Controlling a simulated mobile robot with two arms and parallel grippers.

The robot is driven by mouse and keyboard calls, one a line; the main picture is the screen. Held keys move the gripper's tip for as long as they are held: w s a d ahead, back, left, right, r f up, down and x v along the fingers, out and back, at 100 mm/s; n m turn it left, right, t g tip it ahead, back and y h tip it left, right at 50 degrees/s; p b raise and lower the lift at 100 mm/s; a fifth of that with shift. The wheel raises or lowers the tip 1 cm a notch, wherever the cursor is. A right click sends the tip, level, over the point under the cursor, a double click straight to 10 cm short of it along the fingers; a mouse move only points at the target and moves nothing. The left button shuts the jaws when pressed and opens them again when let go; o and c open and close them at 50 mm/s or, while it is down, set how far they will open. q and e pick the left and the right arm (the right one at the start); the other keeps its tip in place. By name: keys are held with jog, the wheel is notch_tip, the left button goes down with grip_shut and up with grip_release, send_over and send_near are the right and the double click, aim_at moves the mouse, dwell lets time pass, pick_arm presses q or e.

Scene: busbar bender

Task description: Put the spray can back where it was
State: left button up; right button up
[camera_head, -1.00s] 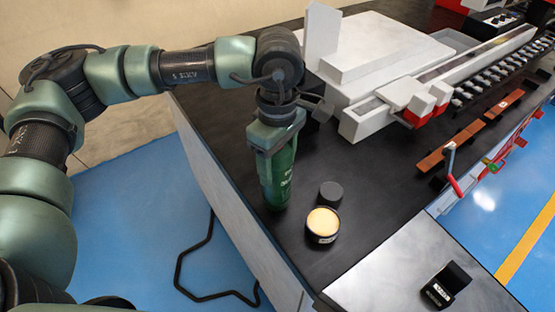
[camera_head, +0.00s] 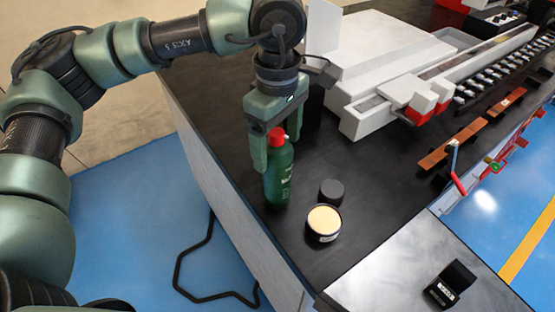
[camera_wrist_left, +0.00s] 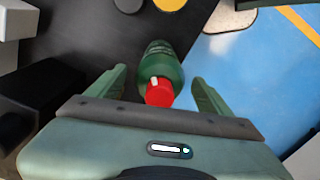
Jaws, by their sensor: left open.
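The spray can (camera_head: 279,180) is green with a red cap and stands upright on the black bench top (camera_head: 360,195) near its left edge. In the left wrist view the can (camera_wrist_left: 161,66) shows from above, between the two fingers and apart from both. My left gripper (camera_head: 272,152) is open, just above and around the can's top, fingers pointing down. It also shows in the left wrist view (camera_wrist_left: 160,88). My right gripper is not in view.
An open round tin with pale contents (camera_head: 323,222) and a dark round lid (camera_head: 331,191) stand close right of the can. A white machine (camera_head: 385,65) is behind. A small black box (camera_head: 448,284) lies on the light surface at the front right.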

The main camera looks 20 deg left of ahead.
pick_arm(q)
notch_tip(320, 180, up, 7)
jog(key=shift+r+b, duration=0.2)
jog(key=shift+b, duration=0.55)
